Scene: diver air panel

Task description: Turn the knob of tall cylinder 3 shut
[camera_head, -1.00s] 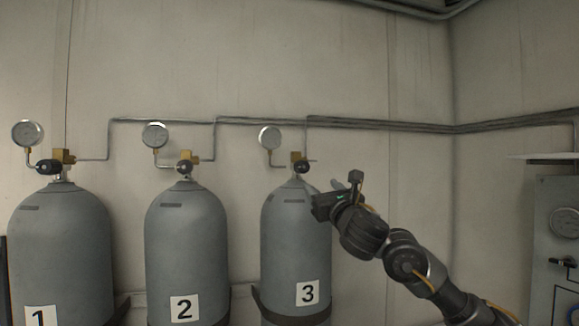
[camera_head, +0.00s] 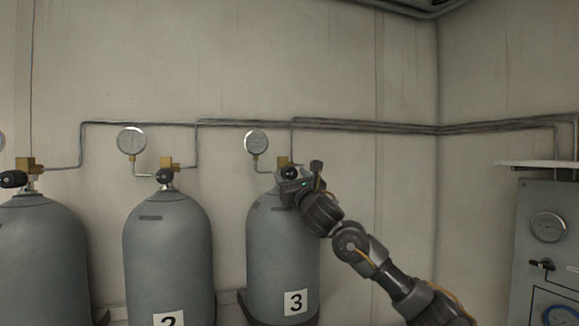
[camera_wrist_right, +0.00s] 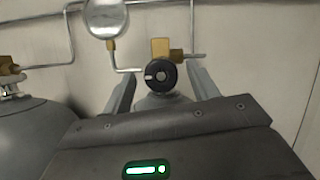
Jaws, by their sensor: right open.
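Tall cylinder 3 (camera_head: 267,245) is grey, with a white "3" label, and stands at the middle of the head view. Its black round knob (camera_head: 289,173) sits on a brass valve at the top, partly hidden by my right gripper. In the right wrist view the knob (camera_wrist_right: 160,74) faces me, with a small white mark on its left side. My right gripper (camera_head: 284,184) is at the valve. Its two fingers (camera_wrist_right: 158,82) are open, one on each side of the knob, with gaps between. My left gripper is not in view.
Tall cylinder 2 (camera_head: 168,250) and another cylinder (camera_head: 38,255) stand to the left with their own knobs. A round gauge (camera_head: 256,142) and thin pipes run on the wall above. A grey panel (camera_head: 540,230) stands at the right.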

